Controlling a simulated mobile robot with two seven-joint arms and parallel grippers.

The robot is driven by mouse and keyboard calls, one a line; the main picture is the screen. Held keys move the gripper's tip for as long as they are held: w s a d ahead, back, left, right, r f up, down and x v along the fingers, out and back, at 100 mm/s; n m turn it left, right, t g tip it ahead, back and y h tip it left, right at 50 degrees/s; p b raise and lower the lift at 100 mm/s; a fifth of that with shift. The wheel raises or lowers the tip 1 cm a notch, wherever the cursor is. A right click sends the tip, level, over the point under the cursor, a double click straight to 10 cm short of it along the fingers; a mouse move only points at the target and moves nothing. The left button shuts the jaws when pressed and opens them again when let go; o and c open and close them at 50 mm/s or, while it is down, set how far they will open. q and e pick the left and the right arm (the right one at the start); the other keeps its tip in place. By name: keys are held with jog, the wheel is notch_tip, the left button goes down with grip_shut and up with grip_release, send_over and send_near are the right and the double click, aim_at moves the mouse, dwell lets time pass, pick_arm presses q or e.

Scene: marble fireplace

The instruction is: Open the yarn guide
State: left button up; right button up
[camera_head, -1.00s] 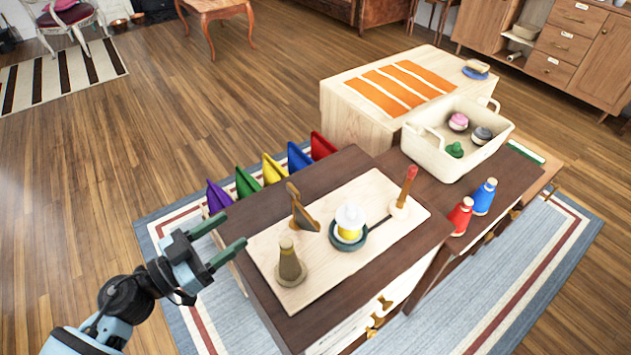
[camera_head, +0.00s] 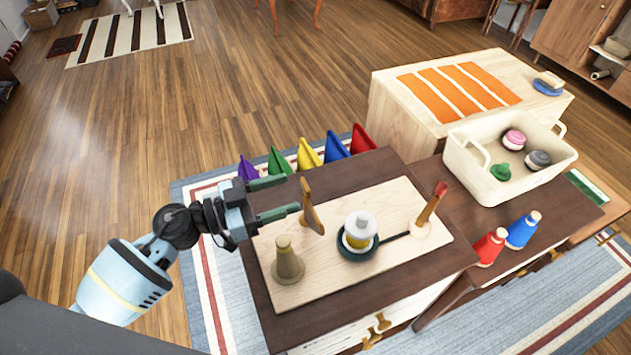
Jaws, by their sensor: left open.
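A pale wooden board (camera_head: 330,272) lies on the dark-topped cabinet. On its far left part stands a brown wooden upright with a slanted flap (camera_head: 312,210), which looks like the yarn guide. My left gripper (camera_head: 291,194) is open, with its two green fingers pointing right toward the upright. The fingertips are close to its left side; I cannot tell whether they touch it. Nothing shows between the fingers. A yellow spool with a white top (camera_head: 360,231) sits in a dark green round dish on the board. My right gripper is not in view.
An olive cone (camera_head: 286,259) stands at the board's near left and a red-tipped peg (camera_head: 432,203) at its right. Red (camera_head: 488,247) and blue (camera_head: 522,230) bottles stand further right, by a cream basket (camera_head: 478,176). Coloured pennant shapes (camera_head: 310,154) line the cabinet's far edge.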

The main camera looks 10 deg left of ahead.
aim_at(303, 188)
pick_arm(q)
jog(key=x, duration=0.7)
jog(key=shift+w+d, duration=0.1)
jog(key=shift+d, duration=0.05)
